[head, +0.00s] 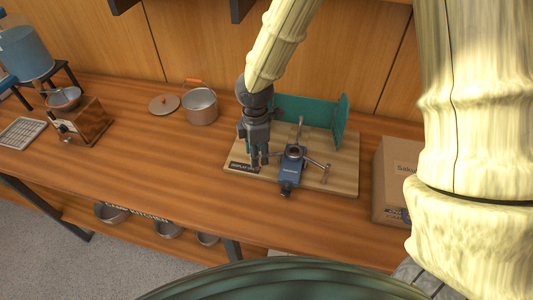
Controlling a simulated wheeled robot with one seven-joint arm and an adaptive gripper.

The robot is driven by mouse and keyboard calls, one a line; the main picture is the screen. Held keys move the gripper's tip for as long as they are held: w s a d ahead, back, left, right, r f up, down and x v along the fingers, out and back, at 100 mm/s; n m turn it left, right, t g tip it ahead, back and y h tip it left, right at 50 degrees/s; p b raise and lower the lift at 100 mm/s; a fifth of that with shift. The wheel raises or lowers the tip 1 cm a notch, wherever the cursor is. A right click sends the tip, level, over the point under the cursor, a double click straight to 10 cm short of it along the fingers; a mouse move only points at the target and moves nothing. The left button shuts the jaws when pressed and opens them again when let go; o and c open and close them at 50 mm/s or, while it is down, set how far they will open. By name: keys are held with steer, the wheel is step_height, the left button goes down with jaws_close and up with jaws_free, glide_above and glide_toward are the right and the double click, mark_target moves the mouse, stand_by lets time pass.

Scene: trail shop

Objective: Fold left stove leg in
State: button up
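The small camp stove (291,171) has a dark blue body and a round burner head, and sits on a light wooden board (342,184). One thin leg (300,128) points toward the back, and another (318,164) reaches out to the right with a foot at its end. A left leg is not clearly visible; my gripper may hide it. My gripper (259,162) points down just left of the burner, its fingertips low over the board near a dark label. The fingertips look close together. I cannot tell whether they touch or hold anything.
A green windscreen (308,113) stands behind the stove, with a side panel at the right. A cardboard box (394,180) is to the right. A pot (200,105), a lid (164,104) and a wooden grinder box (86,122) stand left. The counter's middle left is clear.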

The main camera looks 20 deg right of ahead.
steer(key=shift+w, duration=0.1)
jaws_close()
